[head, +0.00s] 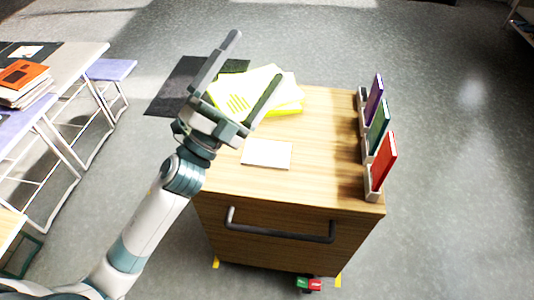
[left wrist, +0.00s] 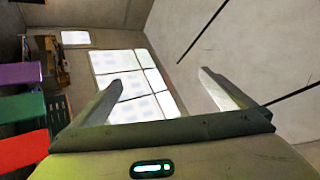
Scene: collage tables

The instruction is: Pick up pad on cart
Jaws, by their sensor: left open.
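A white pad (head: 267,153) lies flat on the wooden top of the cart (head: 320,155), near its front left part. My left gripper (head: 256,58) is open and empty, with its fingers spread and pointing up and away in the head view. It appears left of and beyond the pad, overlapping yellow-green sheets in the picture. In the left wrist view the open fingers (left wrist: 160,88) face a wall and bright windows, and the pad does not show. My right gripper is in neither view.
Yellow-green papers (head: 285,108) lie at the cart's back left. Purple, green and red books (head: 383,160) stand in holders along its right edge. A dark handle (head: 280,236) is on its front. Tables with books (head: 25,85) stand at left. Floor right is clear.

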